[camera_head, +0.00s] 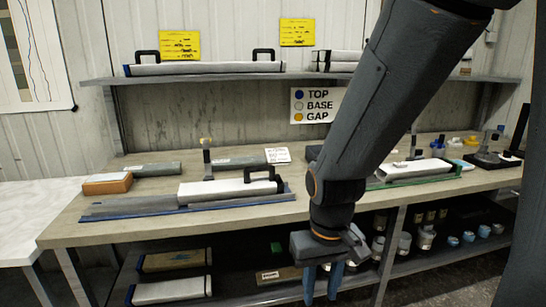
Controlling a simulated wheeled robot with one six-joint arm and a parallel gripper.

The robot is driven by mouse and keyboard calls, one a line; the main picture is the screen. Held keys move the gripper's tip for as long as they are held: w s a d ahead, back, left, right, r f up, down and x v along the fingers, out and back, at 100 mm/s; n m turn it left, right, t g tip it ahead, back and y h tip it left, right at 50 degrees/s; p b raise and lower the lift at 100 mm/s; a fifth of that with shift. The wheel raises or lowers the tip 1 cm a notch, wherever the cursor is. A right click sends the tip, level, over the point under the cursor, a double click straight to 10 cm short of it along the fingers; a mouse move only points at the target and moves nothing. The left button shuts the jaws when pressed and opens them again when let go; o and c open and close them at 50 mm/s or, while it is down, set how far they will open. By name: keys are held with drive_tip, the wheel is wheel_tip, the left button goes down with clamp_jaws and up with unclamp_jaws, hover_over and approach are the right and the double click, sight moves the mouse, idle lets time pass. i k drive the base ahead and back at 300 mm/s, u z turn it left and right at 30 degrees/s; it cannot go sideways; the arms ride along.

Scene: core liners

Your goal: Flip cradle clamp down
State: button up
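A long blue-edged cradle (240,202) lies on the left part of the workbench with a grey and white core liner (215,192) on it. A dark upright clamp (207,160) with a yellowish tip stands at the liner's back side, pointing up. A green cradle (440,178) with a pale liner lies to the right, partly behind my arm. A dark upright piece (413,147) stands there, perhaps a second clamp. My gripper (322,290) hangs in front of the bench edge, blue fingers pointing down. The fingers are apart with nothing visible between them.
Grey tubes and an orange-brown block (107,184) lie at the bench's left. A wall shelf (300,77) holds more liners. The lower shelf holds liners, boxes and several jars. A dark stand (490,158) is at the right. My arm hides the bench's middle.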

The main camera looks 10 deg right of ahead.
sight(413, 129)
drive_tip(key=z, duration=0.4)
drive_tip(key=k, duration=0.55)
drive_tip(key=z, duration=1.45)
drive_tip(key=i, duration=1.3)
drive_tip(key=u, duration=0.8)
drive_tip(key=i, duration=0.55)
drive_tip(key=u, duration=0.55)
